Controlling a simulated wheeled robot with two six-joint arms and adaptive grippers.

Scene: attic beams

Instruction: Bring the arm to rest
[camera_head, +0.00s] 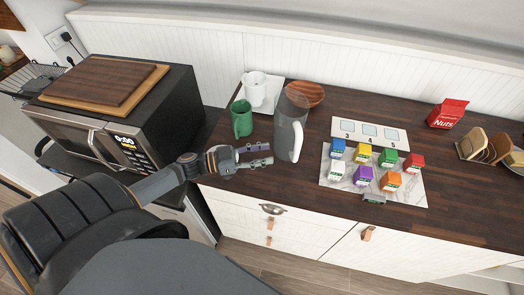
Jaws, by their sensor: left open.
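My left gripper (256,155) is open and empty. It is over the left front part of the dark wooden counter (309,184), with its fingers pointing right. A grey see-through pitcher (285,125) with a white handle stands just beyond the fingertips. I cannot tell whether the fingers touch it. A green mug (241,118) stands behind the gripper. My left arm comes in from the lower left, in front of the microwave. My right gripper is not in view.
A microwave (130,143) with cutting boards (95,82) on top stands at left. A white mug (254,88) and a wooden bowl (306,93) are at the back. Several small coloured cartons stand on a marble board (407,200). A red Nuts bag (447,112) and a rack (484,147) are right.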

